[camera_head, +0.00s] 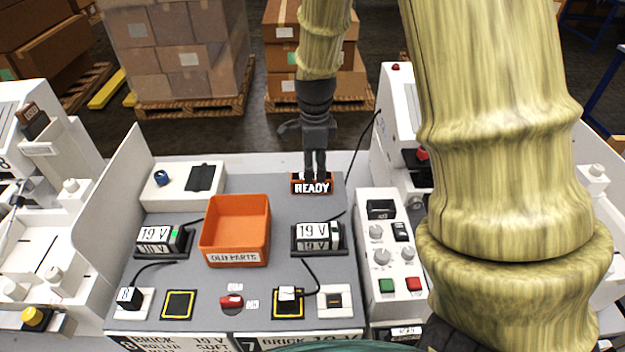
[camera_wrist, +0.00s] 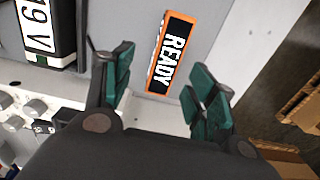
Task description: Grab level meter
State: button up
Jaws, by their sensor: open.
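Nothing in view is labelled as a level meter, so I cannot tell for sure which thing it is. A small block with an orange border, marked READY (camera_head: 312,188), lies at the back of the grey bench, near its edge. It also shows in the wrist view (camera_wrist: 172,55), tilted. My gripper (camera_head: 316,173) points down just behind and above this block, hiding a little of its top edge. In the wrist view my gripper (camera_wrist: 163,88) has its green-padded fingers wide apart, with nothing between them. The block appears ahead of the gap; contact is not visible.
An orange OLD PARTS bin (camera_head: 236,230) stands left of the block. A 19 V unit (camera_head: 318,238) with a cable sits in front of it. A white control box (camera_head: 388,245) stands to the right. A white box (camera_head: 182,189) lies back left. Bare grey bench surrounds the block.

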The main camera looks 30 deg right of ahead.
jog(key=shift+w+f, duration=0.45)
jog(key=shift+f, duration=0.2)
jog(key=shift+w+f, duration=0.45)
jog(key=shift+f, duration=0.15)
jog(key=shift+s+f+p, duration=0.1)
jog(key=shift+s+p, duration=0.25)
jog(key=shift+s, duration=0.2)
jog(key=shift+f+p, duration=0.3)
jog(key=shift+f, duration=0.1)
jog(key=shift+w+f+p, duration=0.15)
jog(key=shift+f, duration=0.4)
jog(key=shift+w+f+p, duration=0.15)
jog(key=shift+f, duration=0.75)
jog(key=shift+s+f, duration=0.2)
jog(key=shift+f, duration=0.2)
jog(key=shift+w+f, duration=0.1)
jog(key=c, duration=1.2)
